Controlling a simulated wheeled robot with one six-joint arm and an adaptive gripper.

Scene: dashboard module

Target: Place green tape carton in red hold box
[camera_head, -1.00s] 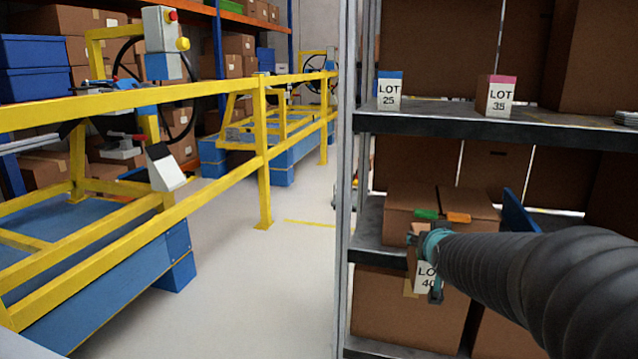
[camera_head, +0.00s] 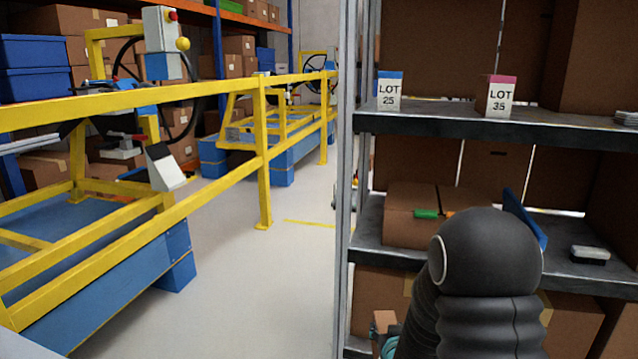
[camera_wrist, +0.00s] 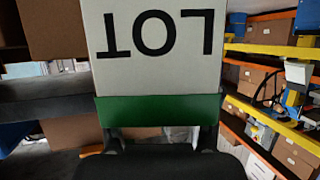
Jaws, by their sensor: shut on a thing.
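The green tape carton (camera_wrist: 158,60) is a white box with a green band and the word LOT upside down, filling the upper middle of the wrist view. My gripper (camera_wrist: 160,140) is shut on it at its green end. In the head view, my dark arm hides most of my gripper. No red hold box can be made out in either view.
The shelf unit (camera_head: 440,122) bears a blue-topped LOT 25 carton (camera_head: 390,92) and a pink-topped LOT 35 carton (camera_head: 499,97). A brown box (camera_head: 410,230) and an eraser-like object (camera_head: 590,255) are on the middle shelf. A yellow rail (camera_head: 262,150) stands left; floor between is clear.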

